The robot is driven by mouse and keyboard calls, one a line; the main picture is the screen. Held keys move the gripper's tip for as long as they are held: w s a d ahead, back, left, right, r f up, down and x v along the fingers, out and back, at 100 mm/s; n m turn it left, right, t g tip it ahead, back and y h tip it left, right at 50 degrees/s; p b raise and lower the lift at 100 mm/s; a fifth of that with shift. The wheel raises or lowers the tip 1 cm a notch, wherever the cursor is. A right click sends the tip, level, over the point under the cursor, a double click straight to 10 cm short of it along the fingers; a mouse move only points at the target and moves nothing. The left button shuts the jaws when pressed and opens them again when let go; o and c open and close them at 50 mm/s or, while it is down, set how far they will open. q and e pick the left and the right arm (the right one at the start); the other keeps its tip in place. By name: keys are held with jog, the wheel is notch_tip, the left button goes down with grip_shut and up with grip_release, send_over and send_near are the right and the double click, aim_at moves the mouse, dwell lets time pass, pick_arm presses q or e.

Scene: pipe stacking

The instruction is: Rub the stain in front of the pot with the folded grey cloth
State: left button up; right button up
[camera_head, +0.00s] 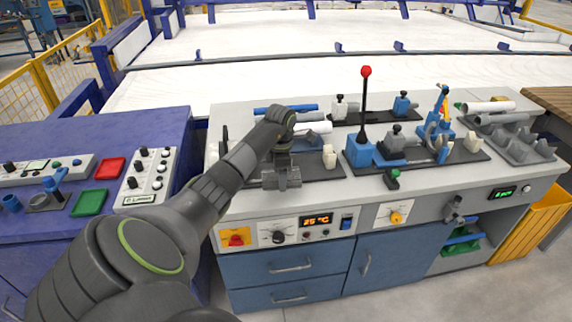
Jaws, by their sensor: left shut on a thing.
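I can make out no pot, stain or folded grey cloth in the head view. My left arm reaches in from the lower left over the grey workbench (225,190). My left gripper (281,182) points down at the front of a dark mat (325,169) on the bench's left part. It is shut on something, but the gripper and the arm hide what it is. My right gripper is not in view.
Blue and white pipes (312,127) lie behind my left wrist. A red-knobbed lever (364,90) stands on a blue fixture mid-bench. A grey pipe rack (518,145) is at the right. A purple console (100,140) stands left. Drawers (290,268) are below.

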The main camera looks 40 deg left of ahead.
pick_arm(q)
jog(key=shift+r+p, duration=0.3)
jog(key=shift+r, duration=0.65)
jog(key=shift+w+r, duration=0.1)
